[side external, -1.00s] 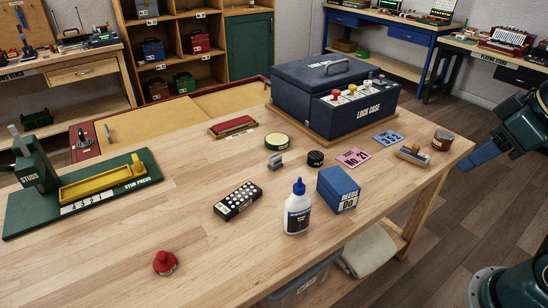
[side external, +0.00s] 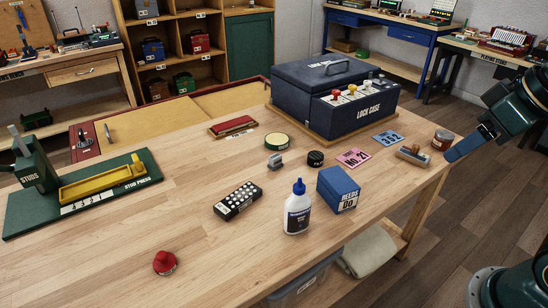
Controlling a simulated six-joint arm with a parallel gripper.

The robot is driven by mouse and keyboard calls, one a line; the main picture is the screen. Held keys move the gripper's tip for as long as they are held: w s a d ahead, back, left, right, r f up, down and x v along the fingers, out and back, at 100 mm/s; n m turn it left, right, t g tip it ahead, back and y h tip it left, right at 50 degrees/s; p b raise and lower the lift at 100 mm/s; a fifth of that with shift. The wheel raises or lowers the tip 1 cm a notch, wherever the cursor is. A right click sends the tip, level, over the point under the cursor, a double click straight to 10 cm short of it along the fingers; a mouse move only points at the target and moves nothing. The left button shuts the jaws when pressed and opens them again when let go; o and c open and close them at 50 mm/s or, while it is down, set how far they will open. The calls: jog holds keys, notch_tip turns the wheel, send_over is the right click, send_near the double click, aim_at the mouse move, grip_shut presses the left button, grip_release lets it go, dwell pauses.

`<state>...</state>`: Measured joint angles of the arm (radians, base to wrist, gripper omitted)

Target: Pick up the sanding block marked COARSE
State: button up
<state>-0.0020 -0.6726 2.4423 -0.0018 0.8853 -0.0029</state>
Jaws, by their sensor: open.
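I cannot read the word COARSE on anything in the side view. A small block with a brown top and a pale grey lower part (side external: 412,155) lies near the table's right edge; it may be a sanding block, but I cannot make out any marking. My gripper (side external: 453,156) is at the right edge of the table, to the right of this block and apart from it. Its blue fingers point down and left. It is open and I see nothing between the fingers.
A brown jar (side external: 442,140) stands close beside my gripper. A blue reeds box (side external: 338,190), a white glue bottle (side external: 297,212) and a dark lock case (side external: 335,95) stand on the wooden table (side external: 215,265). Pink (side external: 353,158) and blue (side external: 388,138) cards lie near the block.

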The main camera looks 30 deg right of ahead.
jog(key=w+r, duration=0.2)
jog(key=w, duration=1)
jog(key=n+g, duration=0.1)
send_over(276, 156)
jog(key=s, duration=0.5)
notch_tip(276, 156, down, 21)
jog(key=shift+d+r+y, duration=0.2)
jog(key=shift+y, duration=0.1)
jog(key=shift+x, duration=4.3)
jog(key=shift+x, duration=2.55)
